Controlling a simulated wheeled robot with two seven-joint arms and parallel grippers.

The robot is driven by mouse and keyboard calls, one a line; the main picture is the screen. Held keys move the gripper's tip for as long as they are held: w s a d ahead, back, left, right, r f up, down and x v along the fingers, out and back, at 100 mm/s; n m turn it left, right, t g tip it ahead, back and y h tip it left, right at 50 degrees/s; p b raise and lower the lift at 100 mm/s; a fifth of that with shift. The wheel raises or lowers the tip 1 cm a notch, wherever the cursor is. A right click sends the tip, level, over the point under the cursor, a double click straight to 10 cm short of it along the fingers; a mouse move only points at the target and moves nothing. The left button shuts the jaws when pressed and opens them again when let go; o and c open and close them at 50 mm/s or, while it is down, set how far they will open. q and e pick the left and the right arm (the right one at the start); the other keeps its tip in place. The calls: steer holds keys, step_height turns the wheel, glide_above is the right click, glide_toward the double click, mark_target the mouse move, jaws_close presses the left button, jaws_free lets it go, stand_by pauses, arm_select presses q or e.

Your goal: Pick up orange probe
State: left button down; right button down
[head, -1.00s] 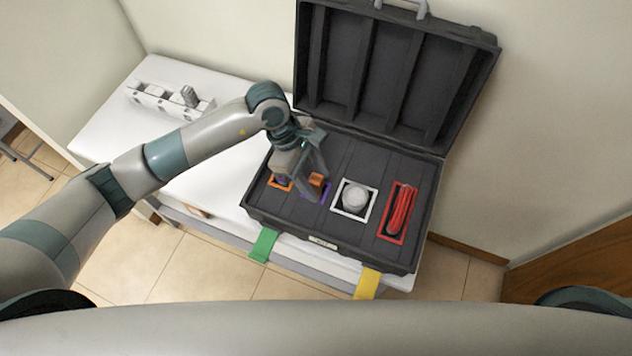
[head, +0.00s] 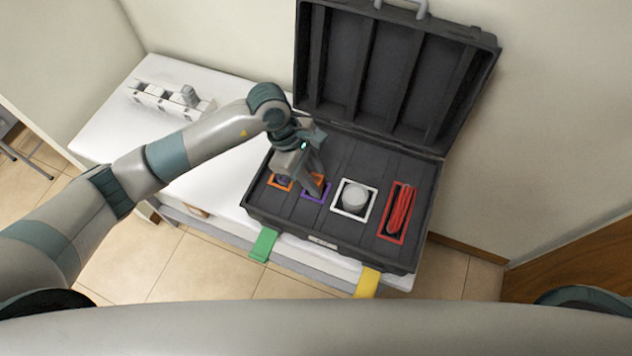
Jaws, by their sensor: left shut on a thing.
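The orange probe (head: 318,180) is in the open black case, at the purple-framed slot (head: 316,198). Only a small part of it shows beside my left gripper's fingers. My left gripper (head: 314,185) reaches down over that slot and is shut on the orange probe. Whether the probe is clear of the slot cannot be told. My right gripper is not in view.
The black case (head: 340,241) stands on a white table (head: 98,121), its lid (head: 390,75) up behind. An orange-framed slot (head: 281,187) holds a dark purple item. A white-framed slot holds a round white item (head: 355,197); a red-framed slot holds red cable (head: 400,208).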

arm_select(q)
steer(key=shift+r, duration=0.1)
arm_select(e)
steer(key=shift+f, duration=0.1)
